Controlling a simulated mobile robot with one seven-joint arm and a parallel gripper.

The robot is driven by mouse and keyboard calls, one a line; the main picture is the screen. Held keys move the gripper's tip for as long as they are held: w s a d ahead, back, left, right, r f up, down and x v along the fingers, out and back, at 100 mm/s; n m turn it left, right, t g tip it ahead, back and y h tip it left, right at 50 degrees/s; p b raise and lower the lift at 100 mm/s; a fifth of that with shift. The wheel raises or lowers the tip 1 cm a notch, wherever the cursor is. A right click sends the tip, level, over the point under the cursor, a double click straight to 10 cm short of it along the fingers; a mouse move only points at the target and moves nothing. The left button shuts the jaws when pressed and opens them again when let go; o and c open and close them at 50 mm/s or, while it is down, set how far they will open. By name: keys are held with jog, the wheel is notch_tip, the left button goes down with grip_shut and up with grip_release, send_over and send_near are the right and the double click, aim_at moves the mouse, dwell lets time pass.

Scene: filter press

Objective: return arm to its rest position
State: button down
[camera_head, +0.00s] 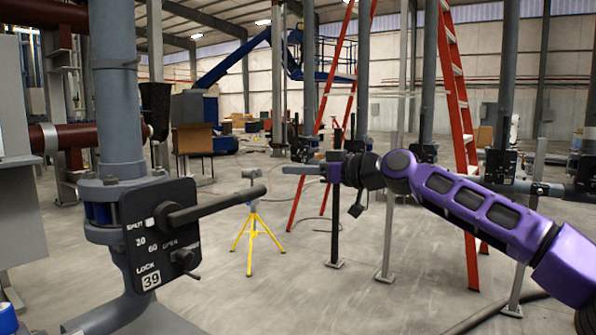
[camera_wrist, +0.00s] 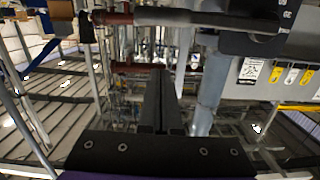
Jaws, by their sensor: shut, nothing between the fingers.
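My purple arm (camera_head: 480,205) reaches in from the right edge of the head view, bent at a raised joint, with its forearm level and pointing left. My gripper (camera_head: 288,170) is at its end, fingers pointing left and apparently empty. In the wrist view the two dark fingers of my gripper (camera_wrist: 160,80) lie together, shut with nothing between them. The black valve lever (camera_head: 220,204) of the plate marked 39 (camera_head: 160,240) ends left of and slightly below my fingertips in the head view; the distance in depth is unclear.
A grey pipe (camera_head: 117,130) carries the valve at left. A red ladder (camera_head: 458,110) stands behind my arm, and a yellow tripod stand (camera_head: 252,225) is on the floor. The wrist view shows a dark lever (camera_wrist: 205,18) at the top and a white tag (camera_wrist: 252,71). Foreground floor is largely clear.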

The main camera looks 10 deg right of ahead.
jog(key=s+d+r+m+h+p, duration=0.1)
jog(key=s+d+r, duration=0.25)
jog(key=s, duration=0.45)
jog(key=s+d+r+h+p, duration=0.1)
jog(key=s+d+r, duration=0.3)
jog(key=s, duration=0.5)
jog(key=s+a+f+m+h+p, duration=0.1)
jog(key=s+a+h+p, duration=0.2)
jog(key=s, duration=0.6)
jog(key=s+f+m+g+h+p, duration=0.1)
jog(key=s+f+m+g+h, duration=0.1)
jog(key=f, duration=0.8)
jog(key=s+f+m+g+h+p, duration=0.1)
jog(key=s+f+m+g+h, duration=0.2)
jog(key=s+f+m+h, duration=0.2)
jog(key=s+f, duration=0.3)
jog(key=f, duration=0.2)
jog(key=shift+s+a+f+g+h, duration=0.2)
jog(key=shift+a+f+g+h, duration=0.1)
jog(key=shift+a+f+h, duration=0.1)
jog(key=shift+r, duration=0.1)
